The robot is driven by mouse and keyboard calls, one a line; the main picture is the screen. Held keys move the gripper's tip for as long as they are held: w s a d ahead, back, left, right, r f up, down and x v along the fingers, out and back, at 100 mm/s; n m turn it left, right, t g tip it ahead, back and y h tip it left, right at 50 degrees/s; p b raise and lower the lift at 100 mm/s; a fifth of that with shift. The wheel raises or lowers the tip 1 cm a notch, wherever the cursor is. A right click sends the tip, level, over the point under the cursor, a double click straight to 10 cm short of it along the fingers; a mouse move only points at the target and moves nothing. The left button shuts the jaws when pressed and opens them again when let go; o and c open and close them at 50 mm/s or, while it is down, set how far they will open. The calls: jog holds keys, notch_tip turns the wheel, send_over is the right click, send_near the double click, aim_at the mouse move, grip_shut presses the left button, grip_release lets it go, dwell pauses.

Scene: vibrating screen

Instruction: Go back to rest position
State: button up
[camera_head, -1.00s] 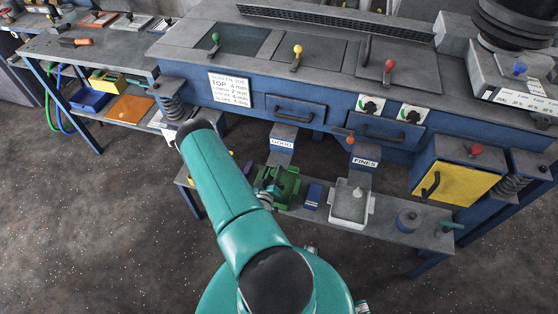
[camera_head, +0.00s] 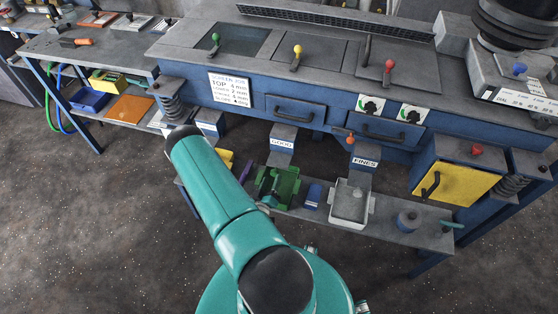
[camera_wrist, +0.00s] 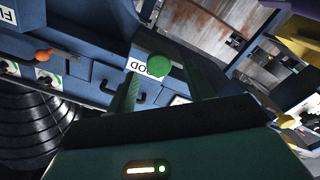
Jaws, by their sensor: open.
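My gripper (camera_wrist: 162,84) shows in the wrist view with its two dark green fingers apart and nothing clearly held between them. A round green knob (camera_wrist: 158,66) appears in the gap between the fingers; I cannot tell how far beyond them it is. In the head view my teal arm reaches up and to the left over the low shelf, and its forward part and the gripper are hidden. The green fixture (camera_head: 278,186) stands on the low shelf under the GOOD chute (camera_head: 283,141), just right of my arm.
The blue vibrating screen (camera_head: 330,115) fills the back. A white tray (camera_head: 350,203) sits under the FINES chute (camera_head: 365,161). A blue block (camera_head: 313,196) stands beside it. A yellow box door (camera_head: 455,183) is at right. A side table (camera_head: 80,50) with tools is at left. The floor in front is clear.

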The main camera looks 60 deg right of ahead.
jog(key=shift+s+a, duration=0.1)
jog(key=shift+a, duration=0.65)
